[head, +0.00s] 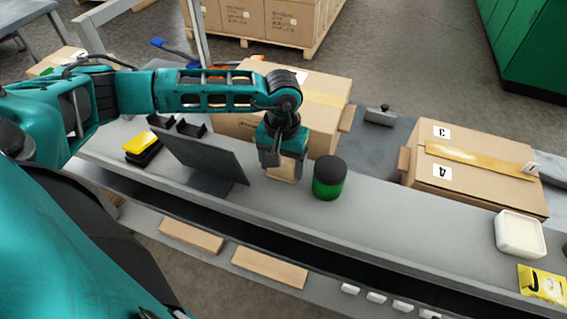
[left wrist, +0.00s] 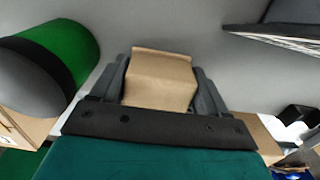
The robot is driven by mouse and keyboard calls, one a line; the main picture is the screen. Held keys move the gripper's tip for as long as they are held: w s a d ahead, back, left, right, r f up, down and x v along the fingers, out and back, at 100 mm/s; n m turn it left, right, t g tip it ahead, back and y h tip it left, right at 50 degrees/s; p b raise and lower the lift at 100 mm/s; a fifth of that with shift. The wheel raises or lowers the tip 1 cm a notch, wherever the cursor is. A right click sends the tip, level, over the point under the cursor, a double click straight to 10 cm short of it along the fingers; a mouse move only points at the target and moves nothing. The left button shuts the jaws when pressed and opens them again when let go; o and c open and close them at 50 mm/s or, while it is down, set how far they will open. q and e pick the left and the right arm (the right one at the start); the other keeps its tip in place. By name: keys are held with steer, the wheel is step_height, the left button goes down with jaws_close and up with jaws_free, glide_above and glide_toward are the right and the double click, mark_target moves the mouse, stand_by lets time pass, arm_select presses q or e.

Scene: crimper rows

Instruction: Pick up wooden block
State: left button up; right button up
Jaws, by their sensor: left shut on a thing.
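The wooden block (left wrist: 160,80) is a light brown block between the two fingers of my left gripper (left wrist: 162,88) in the left wrist view. The fingers touch it on both sides. In the head view the left gripper (head: 283,160) points down over the grey table, and the lower part of the block (head: 281,174) shows beneath it. I cannot tell whether the block touches the table. My right gripper is in neither view.
A green and black cylinder (head: 329,178) stands just right of the gripper, and a dark screen (head: 205,158) just left. A cardboard box (head: 318,112) is close behind. Another box (head: 470,180), a white tub (head: 519,235) and a yellow packet (head: 541,283) lie to the right.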

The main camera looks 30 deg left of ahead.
arm_select(q)
steer(key=c, duration=0.4)
steer(key=shift+r, duration=0.1)
step_height(320, 180, up, 20)
steer(key=shift+p, duration=0.45)
